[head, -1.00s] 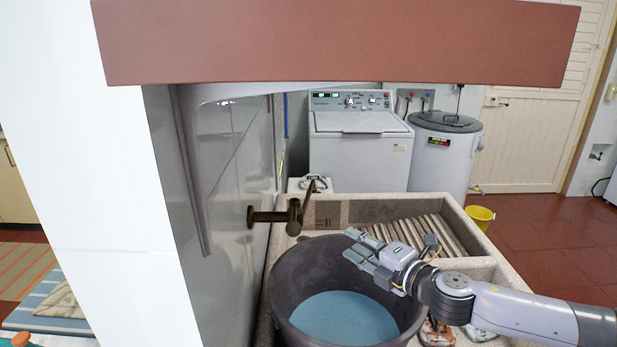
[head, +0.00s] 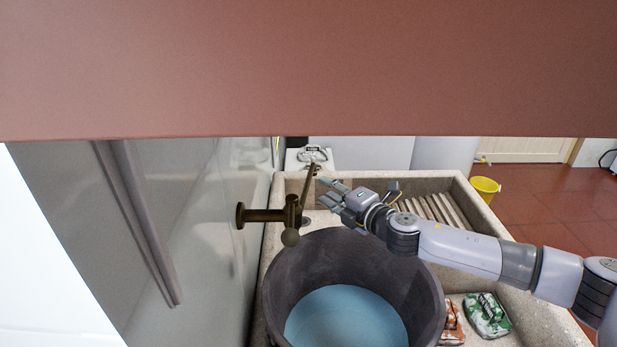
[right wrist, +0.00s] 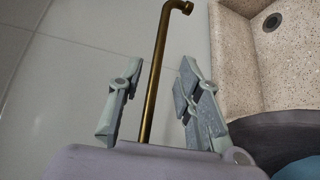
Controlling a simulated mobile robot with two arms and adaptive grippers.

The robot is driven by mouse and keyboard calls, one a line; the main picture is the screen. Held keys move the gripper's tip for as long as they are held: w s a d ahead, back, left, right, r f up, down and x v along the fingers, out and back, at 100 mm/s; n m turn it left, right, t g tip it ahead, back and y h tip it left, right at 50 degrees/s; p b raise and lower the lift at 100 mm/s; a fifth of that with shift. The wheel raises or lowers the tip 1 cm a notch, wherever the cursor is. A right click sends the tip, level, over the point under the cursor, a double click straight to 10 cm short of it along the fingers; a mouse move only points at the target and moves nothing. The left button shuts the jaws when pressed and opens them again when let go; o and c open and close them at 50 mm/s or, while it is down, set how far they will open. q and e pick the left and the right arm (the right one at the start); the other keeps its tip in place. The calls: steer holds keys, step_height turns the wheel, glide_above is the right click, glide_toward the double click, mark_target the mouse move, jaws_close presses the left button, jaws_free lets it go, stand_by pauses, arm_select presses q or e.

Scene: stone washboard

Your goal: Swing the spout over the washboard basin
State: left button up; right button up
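The brass faucet (head: 291,214) sticks out from the wall on the left. Its thin spout (head: 308,181) points up and away from me in the head view. In the right wrist view the spout (right wrist: 154,85) runs between the two fingers of my right gripper (right wrist: 161,68), with gaps on both sides. That gripper (head: 323,188) is open, beside the spout above the bucket's far rim. The stone washboard basin (head: 462,193), with its ribbed slope, lies behind and to the right. Part of a stone basin with a drain (right wrist: 272,22) shows in the right wrist view. My left gripper is out of view.
A dark bucket (head: 432,300) with blue water stands in front of the faucet. Green and orange packets (head: 487,314) lie to its right. A reddish overhead panel (head: 310,70) fills the top. A yellow bucket (head: 485,187) stands on the floor.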

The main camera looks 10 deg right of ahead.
mark_target(309, 177)
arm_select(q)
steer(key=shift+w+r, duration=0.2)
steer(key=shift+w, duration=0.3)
arm_select(e)
steer(key=shift+x, duration=4.4)
steer(key=shift+r, duration=0.1)
jaws_close()
